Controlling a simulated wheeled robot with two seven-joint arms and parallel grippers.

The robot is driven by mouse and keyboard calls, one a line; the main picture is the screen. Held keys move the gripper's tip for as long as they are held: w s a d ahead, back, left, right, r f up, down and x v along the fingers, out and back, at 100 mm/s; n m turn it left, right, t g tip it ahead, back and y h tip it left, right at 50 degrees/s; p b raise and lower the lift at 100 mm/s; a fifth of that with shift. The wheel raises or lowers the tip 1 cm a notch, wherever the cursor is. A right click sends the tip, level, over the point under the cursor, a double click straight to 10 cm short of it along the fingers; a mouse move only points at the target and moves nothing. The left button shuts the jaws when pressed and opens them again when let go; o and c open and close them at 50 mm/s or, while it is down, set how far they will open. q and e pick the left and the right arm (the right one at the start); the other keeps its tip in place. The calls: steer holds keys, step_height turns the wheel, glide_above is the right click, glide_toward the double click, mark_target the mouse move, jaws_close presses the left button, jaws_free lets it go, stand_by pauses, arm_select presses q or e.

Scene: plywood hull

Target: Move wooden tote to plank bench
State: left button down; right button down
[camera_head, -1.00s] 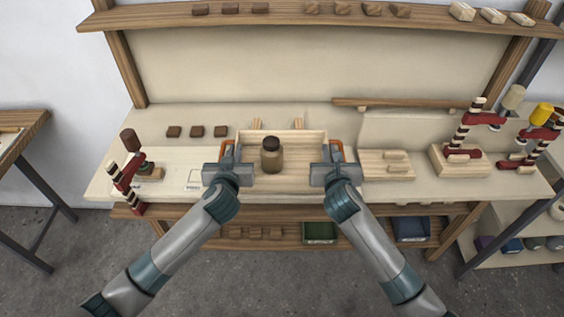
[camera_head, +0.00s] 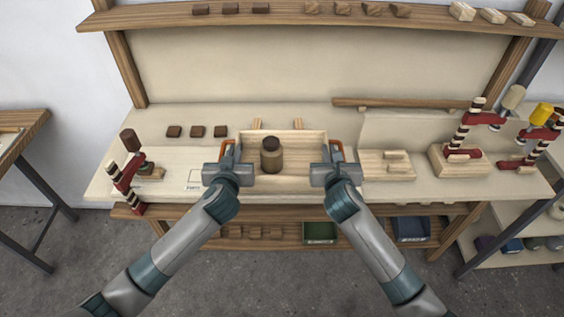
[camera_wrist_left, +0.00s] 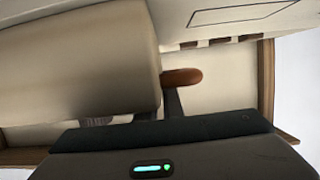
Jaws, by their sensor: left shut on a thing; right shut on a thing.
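The wooden tote (camera_head: 302,182) is a pale open box on the workbench in the head view, with an orange-brown handle at each end. The fingertips are partly hidden by the gripper bodies. In the left wrist view the orange-brown handle (camera_wrist_left: 182,77) shows by my left gripper's fingers (camera_wrist_left: 172,100). I cannot tell which surface is the plank bench.
The workbench (camera_head: 120,180) holds red clamps (camera_head: 128,176) at left and right, dark blocks (camera_head: 196,131) behind left, and a wooden board (camera_head: 386,165) just right of the tote. A wooden table (camera_head: 22,130) stands at the far left. Grey floor lies in front.

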arm_select(q)
steer(key=shift+r, duration=0.25)
arm_select(e)
steer(key=shift+r, duration=0.25)
stand_by(0.3)
